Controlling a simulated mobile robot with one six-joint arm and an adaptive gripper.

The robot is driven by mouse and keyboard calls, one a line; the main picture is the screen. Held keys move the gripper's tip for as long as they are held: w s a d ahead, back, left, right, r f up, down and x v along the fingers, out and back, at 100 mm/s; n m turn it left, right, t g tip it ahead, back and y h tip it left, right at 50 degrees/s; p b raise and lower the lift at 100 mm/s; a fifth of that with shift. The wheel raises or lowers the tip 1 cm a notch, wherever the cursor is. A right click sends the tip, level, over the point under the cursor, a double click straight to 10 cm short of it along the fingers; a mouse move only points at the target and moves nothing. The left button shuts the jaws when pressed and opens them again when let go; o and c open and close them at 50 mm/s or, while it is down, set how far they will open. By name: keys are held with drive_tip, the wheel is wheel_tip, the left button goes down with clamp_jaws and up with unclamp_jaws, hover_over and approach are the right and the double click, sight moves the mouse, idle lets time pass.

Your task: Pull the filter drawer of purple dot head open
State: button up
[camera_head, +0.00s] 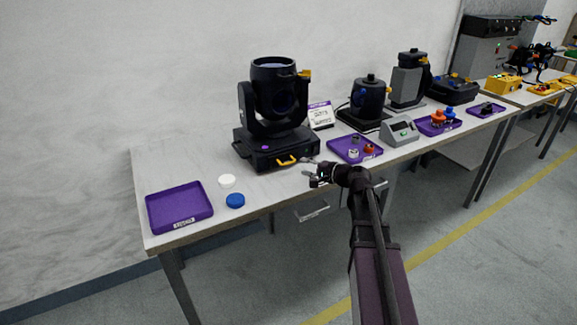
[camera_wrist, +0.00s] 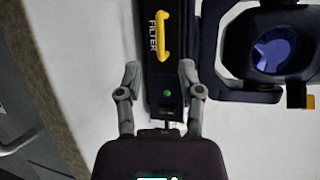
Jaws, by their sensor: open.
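The purple dot head (camera_head: 275,105) is a black moving-head light standing on the table. A purple dot (camera_head: 265,148) shows on its base. The filter drawer's front (camera_wrist: 151,72) is a dark strip marked FILTER, with a yellow handle (camera_head: 286,160); the handle also shows in the wrist view (camera_wrist: 162,36). I cannot tell whether the drawer is fully shut. My gripper (camera_head: 316,173) is just right of the base, near the table's front edge. In the wrist view my gripper (camera_wrist: 160,72) is open and empty, its fingers on either side of the strip's near end, short of the handle.
A purple tray (camera_head: 179,208), a white cap (camera_head: 227,181) and a blue cap (camera_head: 235,200) lie on the left. Right of the head are a purple tray with small parts (camera_head: 340,148), a grey meter (camera_head: 399,131) and another black head (camera_head: 368,98). The table's front edge is close below my gripper.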

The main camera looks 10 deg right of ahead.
sight(289, 163)
drive_tip(key=b+x, duration=0.1)
drive_tip(key=x, duration=0.6)
drive_tip(key=shift+w+a, duration=0.1)
clamp_jaws()
